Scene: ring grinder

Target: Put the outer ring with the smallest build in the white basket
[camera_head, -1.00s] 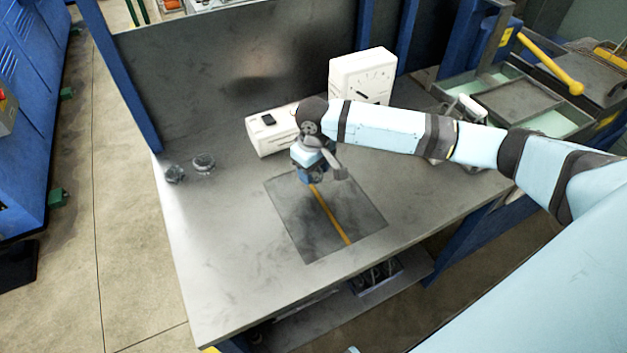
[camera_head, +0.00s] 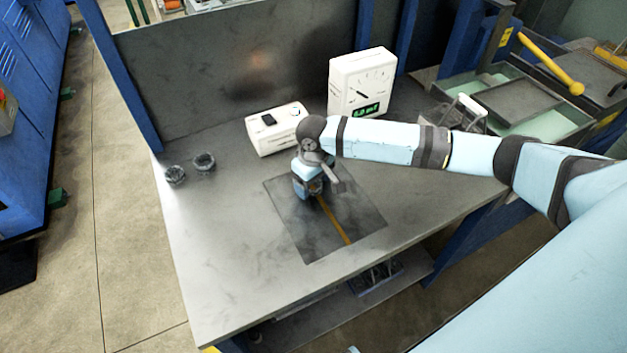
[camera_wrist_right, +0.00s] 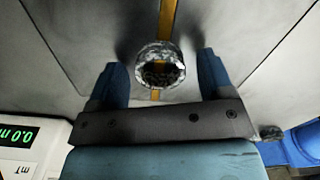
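A metallic, glassy-looking ring (camera_wrist_right: 160,68) lies on the dark mat (camera_head: 345,225), over its yellow stripe. My right gripper (camera_head: 312,195) is low over the mat and mostly hides this ring in the head view. In the right wrist view the gripper (camera_wrist_right: 162,75) is open, with one blue finger on each side of the ring and gaps between. Two more rings stand on the table at the left, a nearer one (camera_head: 175,175) and a farther one (camera_head: 204,161). I cannot clearly make out a white basket. My left gripper is out of view.
A white box with a dark button (camera_head: 276,128) and a white dial meter (camera_head: 361,85) with a green display stand at the table's back. A small container with a white handle (camera_head: 468,106) is behind my right arm. The front left of the table (camera_head: 220,270) is clear.

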